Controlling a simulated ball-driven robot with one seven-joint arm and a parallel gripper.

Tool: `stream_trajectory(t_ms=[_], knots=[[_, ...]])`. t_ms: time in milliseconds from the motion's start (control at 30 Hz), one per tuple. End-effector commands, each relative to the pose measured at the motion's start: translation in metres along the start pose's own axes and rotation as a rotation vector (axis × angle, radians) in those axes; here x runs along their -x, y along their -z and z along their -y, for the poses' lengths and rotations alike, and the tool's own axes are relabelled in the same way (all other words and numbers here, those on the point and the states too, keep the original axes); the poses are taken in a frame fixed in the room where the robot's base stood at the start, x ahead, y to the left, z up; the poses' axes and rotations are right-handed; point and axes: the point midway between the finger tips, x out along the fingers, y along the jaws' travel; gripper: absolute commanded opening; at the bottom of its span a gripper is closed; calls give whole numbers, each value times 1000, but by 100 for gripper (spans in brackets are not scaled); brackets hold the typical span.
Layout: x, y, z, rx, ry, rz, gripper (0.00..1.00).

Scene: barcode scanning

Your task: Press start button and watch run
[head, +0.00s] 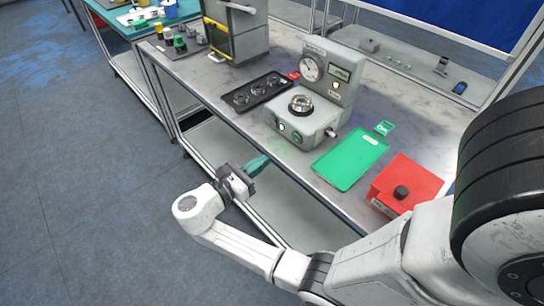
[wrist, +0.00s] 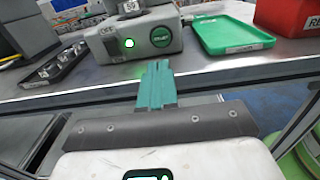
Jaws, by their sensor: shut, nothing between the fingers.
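The grey test machine (head: 318,122) stands on the bench with a dial gauge (head: 312,68) and a small display (head: 340,73) on its upright back. A round silver part (head: 301,103) sits on its base. On the base's front face is the green round start button (head: 297,137), also clear in the wrist view (wrist: 163,37). A lit green lamp (wrist: 129,43) is to the button's left. My gripper (head: 263,160) has green fingers, shut and empty. It is in front of the bench edge, apart from the button, pointing toward the machine in the wrist view (wrist: 158,68).
A black tray (head: 257,92) with round parts lies left of the machine. A green tray (head: 350,158) and a red box (head: 407,183) with a black knob lie right. A grey machine (head: 236,30) stands behind left.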

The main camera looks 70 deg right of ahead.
Motion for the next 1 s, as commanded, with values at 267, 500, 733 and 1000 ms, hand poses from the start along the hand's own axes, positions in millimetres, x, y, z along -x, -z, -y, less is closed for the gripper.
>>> stream_trajectory(t_ms=[267, 500, 733, 1000], knots=[[25, 0, 0, 2, -1, 0, 0], [27, 0, 0, 1, 0, 0, 0], [26, 0, 0, 1, 0, 0, 0], [26, 0, 0, 1, 0, 0, 0]])
